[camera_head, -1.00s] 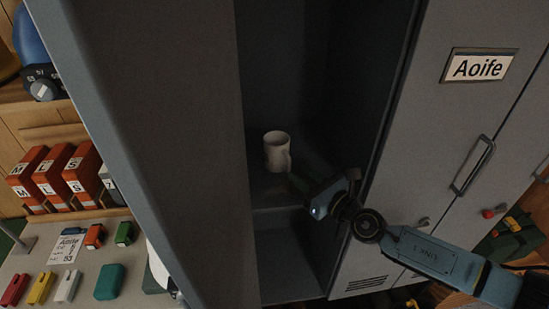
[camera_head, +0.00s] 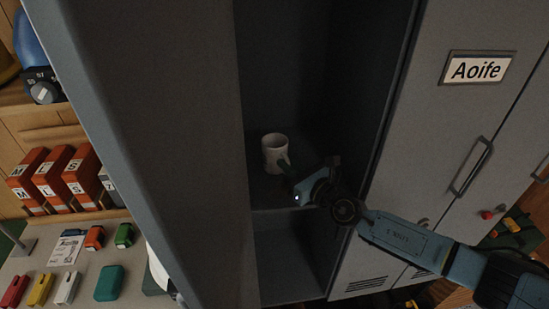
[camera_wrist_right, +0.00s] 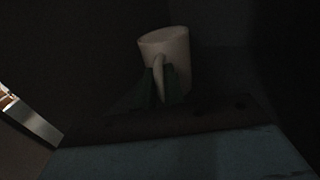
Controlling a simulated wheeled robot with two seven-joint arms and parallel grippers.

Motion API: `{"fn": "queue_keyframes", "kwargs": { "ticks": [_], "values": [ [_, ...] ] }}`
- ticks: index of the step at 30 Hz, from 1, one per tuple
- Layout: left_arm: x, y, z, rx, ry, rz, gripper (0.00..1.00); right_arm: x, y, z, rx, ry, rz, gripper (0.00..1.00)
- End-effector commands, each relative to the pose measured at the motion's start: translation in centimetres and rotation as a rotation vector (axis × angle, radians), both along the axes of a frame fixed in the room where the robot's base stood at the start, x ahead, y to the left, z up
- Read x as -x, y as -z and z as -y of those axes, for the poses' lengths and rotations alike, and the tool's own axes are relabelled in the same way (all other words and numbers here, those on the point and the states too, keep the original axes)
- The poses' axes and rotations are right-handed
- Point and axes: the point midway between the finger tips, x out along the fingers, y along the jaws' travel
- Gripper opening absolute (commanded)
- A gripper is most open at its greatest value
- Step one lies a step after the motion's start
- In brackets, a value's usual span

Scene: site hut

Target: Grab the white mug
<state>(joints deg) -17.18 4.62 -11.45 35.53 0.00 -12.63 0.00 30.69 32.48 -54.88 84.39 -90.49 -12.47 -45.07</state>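The white mug (camera_head: 273,152) stands upright on the shelf inside the open grey locker. In the right wrist view the mug (camera_wrist_right: 168,46) has its handle turned toward my right gripper. My right gripper (camera_head: 287,168) reaches in from the right, just in front of the mug. In the right wrist view the dark green fingers of the gripper (camera_wrist_right: 160,86) are slightly apart, one on each side of the handle. Shadow hides whether either finger touches it. My left gripper is in neither view.
The locker shelf (camera_head: 268,188) is otherwise empty around the mug. A bench (camera_head: 85,275) with small coloured items stands at the lower left.

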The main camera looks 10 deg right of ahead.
Motion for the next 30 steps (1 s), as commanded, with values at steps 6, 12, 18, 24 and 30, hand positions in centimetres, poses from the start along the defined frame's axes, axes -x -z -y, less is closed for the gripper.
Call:
{"fn": "queue_keyframes", "kwargs": {
  "ticks": [6,12,18,24,30],
  "values": [
    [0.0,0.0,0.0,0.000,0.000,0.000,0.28,-0.1,-0.3,0.0,-0.002,0.001,0.006,0.00],
    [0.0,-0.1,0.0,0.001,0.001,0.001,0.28,-0.1,-0.4,0.0,-0.002,0.001,0.006,0.00],
    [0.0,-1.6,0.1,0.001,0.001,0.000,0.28,0.0,-2.3,0.0,-0.003,0.001,0.004,0.00],
    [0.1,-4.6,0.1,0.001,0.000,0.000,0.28,0.0,-6.1,0.0,-0.004,0.000,0.005,0.00],
    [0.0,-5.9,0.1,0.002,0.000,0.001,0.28,-0.1,-8.8,0.0,-0.004,-0.001,0.011,0.00]
  ]
}}
